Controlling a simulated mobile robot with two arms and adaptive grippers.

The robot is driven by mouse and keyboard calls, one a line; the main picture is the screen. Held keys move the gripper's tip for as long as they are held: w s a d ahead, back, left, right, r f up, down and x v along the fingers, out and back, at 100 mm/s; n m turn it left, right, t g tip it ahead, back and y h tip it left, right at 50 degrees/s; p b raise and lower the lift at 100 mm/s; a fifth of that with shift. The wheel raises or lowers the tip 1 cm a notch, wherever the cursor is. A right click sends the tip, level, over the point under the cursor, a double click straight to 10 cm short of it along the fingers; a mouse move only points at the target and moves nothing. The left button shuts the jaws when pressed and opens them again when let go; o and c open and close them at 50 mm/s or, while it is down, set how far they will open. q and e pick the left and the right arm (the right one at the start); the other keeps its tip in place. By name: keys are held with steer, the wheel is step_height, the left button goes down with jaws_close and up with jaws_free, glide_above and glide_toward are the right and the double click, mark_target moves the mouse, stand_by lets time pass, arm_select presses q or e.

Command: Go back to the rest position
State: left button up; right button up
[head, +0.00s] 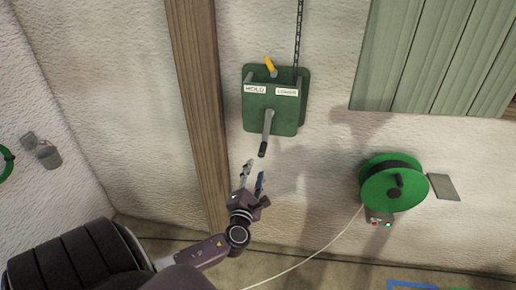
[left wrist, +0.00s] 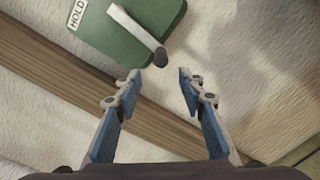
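My left gripper (head: 254,178) is raised in front of the wall, just below the green winch box. Its two fingers are apart with nothing between them, as the left wrist view (left wrist: 160,90) also shows. The green box (head: 258,117) carries HOLD and LOWER labels and a yellow lever (head: 270,65) on top. Its grey crank (head: 268,127) hangs down and ends in a black grip (head: 263,149). In the left wrist view the crank's grip (left wrist: 160,57) lies just beyond the fingertips, apart from them. My right gripper shows in neither view.
A wooden post (head: 200,90) stands left of the box. A chain (head: 298,35) runs up from it. To the right are a green reel (head: 378,204) with a pale cord (head: 318,253), a grey plate (head: 444,187) and a slatted green panel (head: 430,60). A grey holder (head: 42,151) hangs at left.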

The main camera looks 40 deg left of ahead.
arm_select(q)
steer(key=s+d+f+n+g+h+b, duration=0.1)
steer(key=s+d+f+n+g, duration=0.3)
steer(key=f, duration=0.8)
steer(key=s+a+f+n+g+h+b, duration=0.1)
steer(key=s+f+n+h, duration=0.1)
steer(key=s+f+n, duration=0.65)
steer(key=s+d+f+n+g+h+b, duration=0.1)
steer(key=s+d+f+n+g, duration=0.15)
steer(key=f, duration=1.25)
steer(key=s+d+f+n+g+h, duration=0.2)
steer(key=s+d+f+n, duration=0.4)
steer(key=s, duration=0.4)
steer(key=s+d+f+n+g+h+b, duration=0.1)
steer(key=s+d+f+n+g, duration=0.1)
steer(key=s+d+f+n, duration=0.4)
steer(key=s+d+f+n+g+h+b, duration=0.1)
steer(key=s+d+f+n, duration=0.5)
steer(key=s, duration=0.9)
step_height(320, 180, down, 2)
steer(key=n+g+h, duration=0.1)
steer(key=n, duration=0.3)
steer(key=shift+s+d+n+g+h, duration=0.15)
steer(key=shift+d+n+g+h, duration=0.15)
steer(key=shift+d+g, duration=0.1)
